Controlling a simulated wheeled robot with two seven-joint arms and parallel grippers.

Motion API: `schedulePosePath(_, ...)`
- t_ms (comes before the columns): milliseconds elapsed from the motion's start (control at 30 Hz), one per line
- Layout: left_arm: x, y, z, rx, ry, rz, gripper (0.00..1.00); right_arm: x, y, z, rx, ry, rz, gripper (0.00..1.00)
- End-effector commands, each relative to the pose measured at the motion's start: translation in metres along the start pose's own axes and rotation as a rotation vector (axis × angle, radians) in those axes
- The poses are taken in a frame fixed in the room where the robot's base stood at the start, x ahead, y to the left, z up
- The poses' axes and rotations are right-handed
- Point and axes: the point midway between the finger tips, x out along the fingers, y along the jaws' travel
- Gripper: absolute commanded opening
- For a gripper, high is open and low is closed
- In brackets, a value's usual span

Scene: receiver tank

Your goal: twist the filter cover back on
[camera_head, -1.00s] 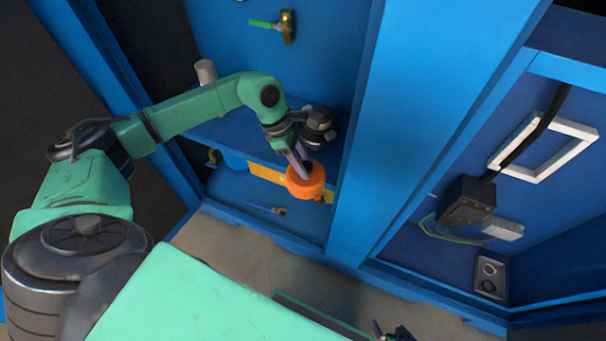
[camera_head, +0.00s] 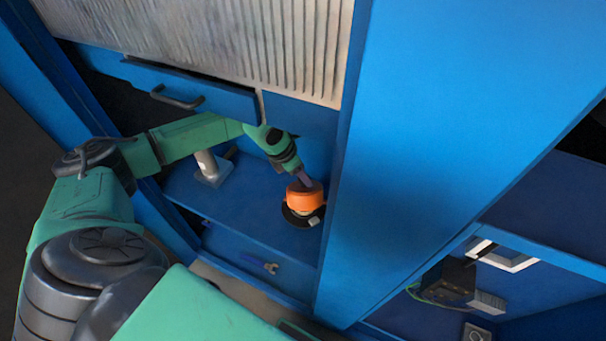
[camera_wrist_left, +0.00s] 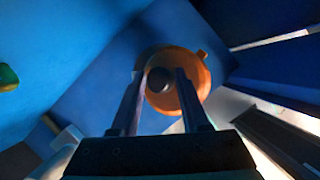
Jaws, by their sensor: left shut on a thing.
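The orange round filter cover (camera_head: 305,203) is at the black round filter housing (camera_head: 290,216) on the blue shelf. It covers most of the housing from above; I cannot tell whether it is seated or just over it. My left gripper (camera_head: 304,182) comes down onto the cover from above and is shut on its dark knob. In the left wrist view the orange cover (camera_wrist_left: 194,72) shows beyond the fingers (camera_wrist_left: 160,82), with the dark knob (camera_wrist_left: 160,79) between them. The right gripper is out of view.
A grey post (camera_head: 209,166) stands on the blue shelf (camera_head: 245,205) left of the housing. A drawer with a dark handle (camera_head: 177,100) and a ribbed panel (camera_head: 230,40) are above my arm. A wide blue pillar (camera_head: 420,150) stands close on the right.

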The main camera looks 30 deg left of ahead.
Motion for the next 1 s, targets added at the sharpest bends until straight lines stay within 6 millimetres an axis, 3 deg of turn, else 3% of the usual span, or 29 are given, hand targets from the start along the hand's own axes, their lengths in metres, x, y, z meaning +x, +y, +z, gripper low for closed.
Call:
schedulePosePath(600,0.064,-0.002,-0.03,0.001,0.012,-0.003,0.0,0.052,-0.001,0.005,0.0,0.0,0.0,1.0)
schedulePosePath(1000,0.069,-0.002,-0.033,0.002,0.013,-0.004,0.0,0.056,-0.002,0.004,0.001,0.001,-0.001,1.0)
